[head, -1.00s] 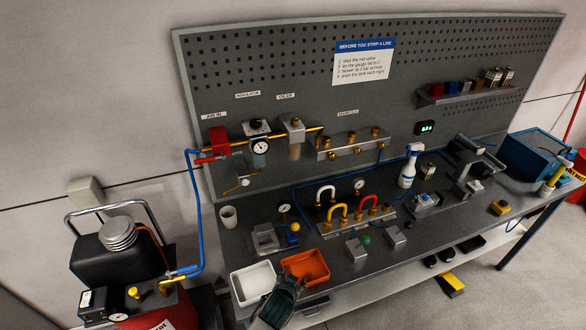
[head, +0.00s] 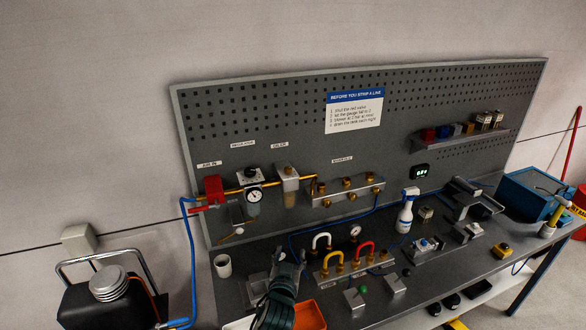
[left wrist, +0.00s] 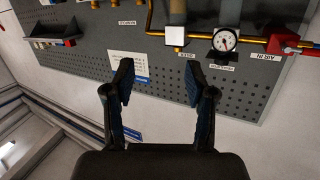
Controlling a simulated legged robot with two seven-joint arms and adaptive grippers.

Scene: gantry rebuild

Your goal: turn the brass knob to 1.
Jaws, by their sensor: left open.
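The regulator (head: 249,177), with a dark round top, sits on the pegboard's left part above a white-faced gauge (head: 254,195). I cannot tell which part is the brass knob; numbers are too small to read. Brass fittings (head: 347,182) sit on the manifold block to its right. My left gripper (head: 287,256) is below the pegboard fixtures, over the bench front, pointing up and away from me. In the left wrist view its two fingers (left wrist: 160,82) are apart with nothing between them. That view shows the gauge (left wrist: 225,39) upside down. My right gripper is not in view.
A filter bowl (head: 290,186) and a red valve (head: 213,189) flank the regulator. Coloured hoops (head: 339,258) and a spray bottle (head: 406,210) stand on the bench. A white cup (head: 222,265) is at the left; an orange tray (head: 309,315) is partly behind my arm.

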